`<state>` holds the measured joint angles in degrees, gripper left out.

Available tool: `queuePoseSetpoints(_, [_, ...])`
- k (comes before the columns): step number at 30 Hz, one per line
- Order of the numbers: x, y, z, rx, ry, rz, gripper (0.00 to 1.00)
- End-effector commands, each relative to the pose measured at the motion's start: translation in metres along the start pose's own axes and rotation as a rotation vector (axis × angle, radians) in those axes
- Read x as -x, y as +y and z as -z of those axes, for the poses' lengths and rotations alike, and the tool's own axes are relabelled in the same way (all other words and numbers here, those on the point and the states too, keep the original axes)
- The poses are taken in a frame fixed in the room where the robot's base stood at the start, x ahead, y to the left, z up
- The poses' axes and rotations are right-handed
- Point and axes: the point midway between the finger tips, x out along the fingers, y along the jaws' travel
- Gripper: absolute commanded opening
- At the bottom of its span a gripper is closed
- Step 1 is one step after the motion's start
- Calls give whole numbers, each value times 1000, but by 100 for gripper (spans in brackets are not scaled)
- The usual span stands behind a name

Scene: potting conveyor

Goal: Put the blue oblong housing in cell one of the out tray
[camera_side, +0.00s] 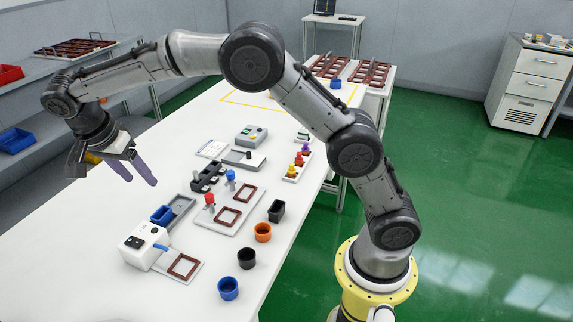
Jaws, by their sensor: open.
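The blue oblong housing (161,215) sits at the near end of a grey channel (180,204), beside a white machine. My gripper (140,180) hangs open and empty above and to the left of the housing, apart from it, with its purple-grey fingers pointing down and to the right. Two brown, divided trays stand at the far end of the table, a left one (328,66) and a right one (370,75). I cannot tell which is the out tray, and cell markings are too small to read.
Round blue (228,289), black (246,258) and orange (263,232) cups and a black oblong housing (277,210) stand along the right side. The white machine (142,246), a plate with brown frames (217,216) and a control box (251,136) occupy the middle.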

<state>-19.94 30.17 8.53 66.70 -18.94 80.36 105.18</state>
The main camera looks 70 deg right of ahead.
Motion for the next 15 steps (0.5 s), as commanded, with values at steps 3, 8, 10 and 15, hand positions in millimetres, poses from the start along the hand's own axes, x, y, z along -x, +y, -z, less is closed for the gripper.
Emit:
queuePoseSetpoints(3, [30,39,32,160,-52,59,63])
queuePoseSetpoints(8, [55,100,63,402,-96,157,63])
queuePoseSetpoints(10, [61,129,72,508,-103,206,63])
queuePoseSetpoints(15, [66,200,85,753,-85,332,63])
